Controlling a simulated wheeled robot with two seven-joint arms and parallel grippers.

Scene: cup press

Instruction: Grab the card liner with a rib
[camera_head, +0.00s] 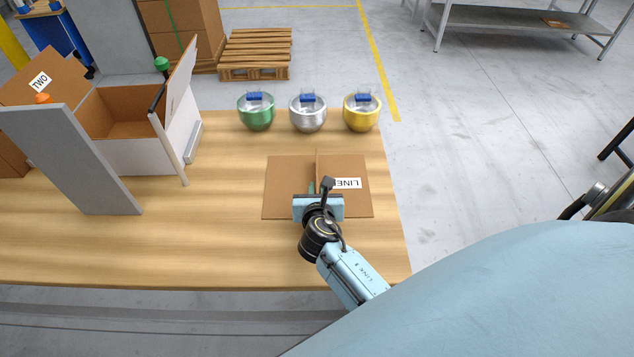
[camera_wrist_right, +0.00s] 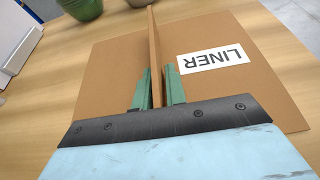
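The card liner (camera_head: 282,180) is a flat brown sheet lying on the wooden table, with a thin upright rib across its middle and a white label reading LINER. It also shows in the right wrist view (camera_wrist_right: 110,65), with the rib (camera_wrist_right: 154,45) standing between my fingers. My right gripper (camera_head: 311,188) is low over the liner. In the wrist view its green fingers (camera_wrist_right: 159,88) sit close against both sides of the rib, so it looks shut on it. The liner looks flat on the table. My left gripper is not in view.
Green (camera_head: 256,113), silver (camera_head: 307,115) and yellow (camera_head: 361,113) cups stand behind the liner. An open box (camera_head: 140,155) with raised flaps and a grey panel (camera_head: 75,160) stand at left. The table front is clear.

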